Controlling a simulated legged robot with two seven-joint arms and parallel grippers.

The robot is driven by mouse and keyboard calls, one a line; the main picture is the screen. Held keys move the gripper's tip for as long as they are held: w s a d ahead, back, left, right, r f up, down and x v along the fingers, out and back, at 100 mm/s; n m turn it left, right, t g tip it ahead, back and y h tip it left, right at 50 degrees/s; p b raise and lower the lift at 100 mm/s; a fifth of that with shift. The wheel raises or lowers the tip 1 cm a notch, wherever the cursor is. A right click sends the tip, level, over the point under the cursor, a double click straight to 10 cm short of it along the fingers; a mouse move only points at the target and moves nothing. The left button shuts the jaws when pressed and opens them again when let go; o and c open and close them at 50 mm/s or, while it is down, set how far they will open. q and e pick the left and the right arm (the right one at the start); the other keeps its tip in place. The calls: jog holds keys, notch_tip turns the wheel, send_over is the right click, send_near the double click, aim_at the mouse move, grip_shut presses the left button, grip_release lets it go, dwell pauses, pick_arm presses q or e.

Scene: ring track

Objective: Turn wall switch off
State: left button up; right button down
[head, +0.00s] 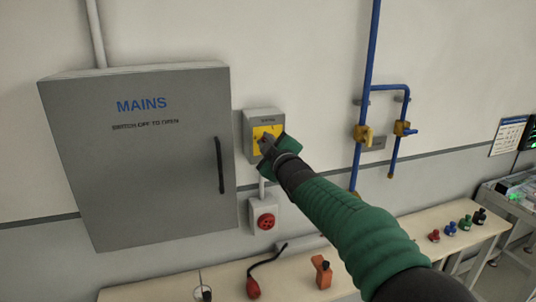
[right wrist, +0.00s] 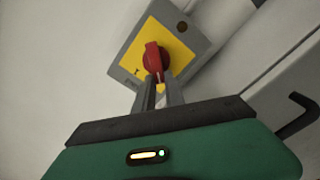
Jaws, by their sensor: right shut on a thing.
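The wall switch is a grey box (head: 263,117) with a yellow plate (head: 259,131), on the wall just right of the MAINS cabinet. In the right wrist view its red rotary knob (right wrist: 154,57) stands on the yellow plate (right wrist: 138,62), near the fingertips. My right gripper (head: 266,142) reaches up to the switch and covers the knob in the head view. In the right wrist view its fingers (right wrist: 160,88) are shut on the lower end of the red knob. My left gripper is not in view.
The grey MAINS cabinet (head: 130,175) with a black handle (head: 219,165) is shut, left of the switch. A red round button (head: 266,221) sits below. Blue pipes (head: 366,80) with yellow valves run to the right.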

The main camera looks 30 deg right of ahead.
jog(key=shift+w+a+f+n+b, duration=0.1)
jog(key=shift+f+n+b, duration=0.3)
jog(key=shift+n+b, duration=0.7)
jog(key=shift+s+a+f+n+b, duration=0.1)
jog(key=shift+f+n+b, duration=0.25)
jog(key=shift+n+b, duration=0.75)
jog(key=shift+w+a+f+n+b, duration=0.1)
jog(key=shift+f+n+b, duration=0.4)
jog(key=shift+n, duration=1.1)
jog(key=c, duration=1.4)
grip_release()
jog(key=shift+r, duration=0.25)
